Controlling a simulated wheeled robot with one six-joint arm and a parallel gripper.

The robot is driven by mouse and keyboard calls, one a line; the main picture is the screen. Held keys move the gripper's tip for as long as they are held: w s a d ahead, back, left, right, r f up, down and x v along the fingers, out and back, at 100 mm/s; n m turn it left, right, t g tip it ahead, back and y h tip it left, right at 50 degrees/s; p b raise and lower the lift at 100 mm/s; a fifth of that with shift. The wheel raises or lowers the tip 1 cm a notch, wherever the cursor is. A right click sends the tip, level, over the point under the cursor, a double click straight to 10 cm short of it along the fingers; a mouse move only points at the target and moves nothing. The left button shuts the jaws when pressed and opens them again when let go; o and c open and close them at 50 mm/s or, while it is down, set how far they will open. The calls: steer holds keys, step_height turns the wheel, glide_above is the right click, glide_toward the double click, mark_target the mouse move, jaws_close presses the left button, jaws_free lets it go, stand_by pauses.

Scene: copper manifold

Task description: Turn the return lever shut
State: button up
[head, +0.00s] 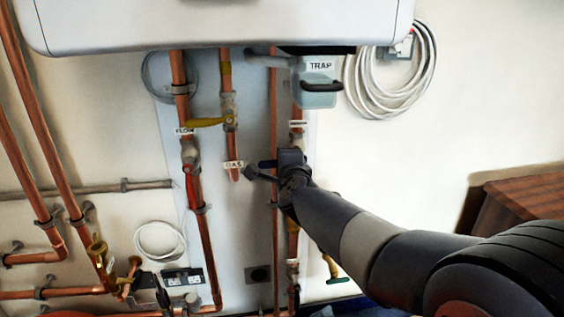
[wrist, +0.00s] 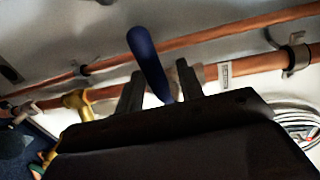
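The return lever is a blue handle. In the wrist view the blue lever (wrist: 148,62) stands up tilted between my two grey fingers, with visible space on both sides. In the head view only a small dark-blue end of the lever (head: 266,163) shows left of my gripper (head: 276,170). My gripper is open around the lever at the right-hand copper pipe, below a small white label (head: 297,123) too blurred to read. My gripper also shows in the wrist view (wrist: 160,80). The valve body is mostly hidden behind the gripper.
A red lever (head: 191,190) hangs on the FLOW pipe and a yellow lever (head: 205,122) lies sideways on the GAS pipe. A grey TRAP box (head: 318,90) is above my gripper. A thin copper pipe (head: 273,220) runs close beside it. Open wall lies to the right.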

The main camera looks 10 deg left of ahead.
steer(key=p+v, duration=0.2)
steer(key=v, duration=0.8)
steer(key=shift+s, duration=0.2)
steer(key=shift+w, duration=0.1)
steer(key=b+x, duration=0.2)
steer(key=x, duration=0.8)
steer(key=shift+w+a, duration=0.1)
steer(key=shift+w, duration=0.25)
steer(key=shift+s, duration=0.1)
